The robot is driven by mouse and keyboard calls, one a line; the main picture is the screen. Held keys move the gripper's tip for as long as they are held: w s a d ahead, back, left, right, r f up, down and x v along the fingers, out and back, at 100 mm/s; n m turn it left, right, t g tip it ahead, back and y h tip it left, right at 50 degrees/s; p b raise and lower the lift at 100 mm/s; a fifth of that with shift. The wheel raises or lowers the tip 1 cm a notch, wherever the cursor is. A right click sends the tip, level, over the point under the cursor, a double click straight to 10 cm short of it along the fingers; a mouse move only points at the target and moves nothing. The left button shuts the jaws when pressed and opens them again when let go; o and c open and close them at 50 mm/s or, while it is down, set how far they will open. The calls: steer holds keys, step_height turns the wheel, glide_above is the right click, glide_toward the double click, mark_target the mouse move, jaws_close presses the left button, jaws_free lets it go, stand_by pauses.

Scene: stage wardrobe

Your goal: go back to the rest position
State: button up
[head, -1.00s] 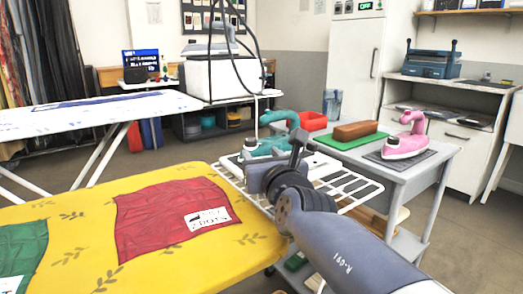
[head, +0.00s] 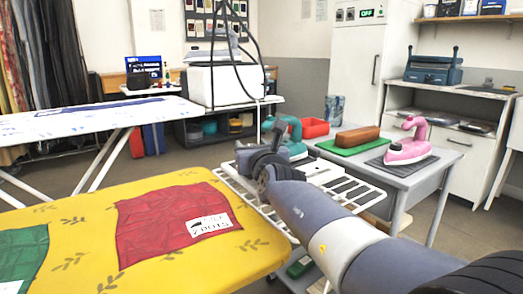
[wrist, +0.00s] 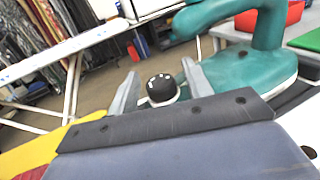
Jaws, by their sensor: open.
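My gripper (head: 247,158) hangs over the white wire rack at the left end of the grey table, in front of the teal iron (head: 296,138). In the wrist view my gripper (wrist: 160,84) shows two grey fingers spread apart with no held object visible. A round black knob shows between them; I cannot tell what it belongs to. The teal iron (wrist: 245,75) stands just beyond the right finger in that view. My arm hides part of the rack and table in the head view.
A yellow ironing board (head: 85,225) with a red cloth (head: 165,220) and a green cloth (head: 20,255) lies left of my arm. The wire rack (head: 262,205) is close below. A brown block on a green mat (head: 340,149) and a pink iron (head: 408,148) sit on the table (head: 385,178).

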steer(key=v, duration=1)
steer(key=shift+s+d+r, duration=0.1)
steer(key=shift+s, duration=0.3)
steer(key=shift+w, duration=0.3)
steer(key=x, duration=1)
steer(key=shift+w, duration=0.25)
steer(key=shift+s+a+r+p, duration=0.15)
steer(key=shift+a+r+p, duration=0.1)
steer(key=shift+p, duration=0.85)
steer(key=shift+m+h+p, duration=0.3)
steer(key=shift+h+p, duration=0.2)
steer(key=shift+p, duration=0.3)
steer(key=m+h+p, duration=0.1)
steer(key=h+p, duration=0.1)
steer(key=p, duration=0.4)
steer(key=shift+f+t, duration=0.15)
steer(key=shift+t, duration=0.15)
steer(key=m+h+p, duration=0.2)
steer(key=h+p, duration=0.1)
steer(key=p, duration=0.3)
steer(key=shift+d+m+h, duration=0.1)
steer(key=shift+m+h, duration=0.3)
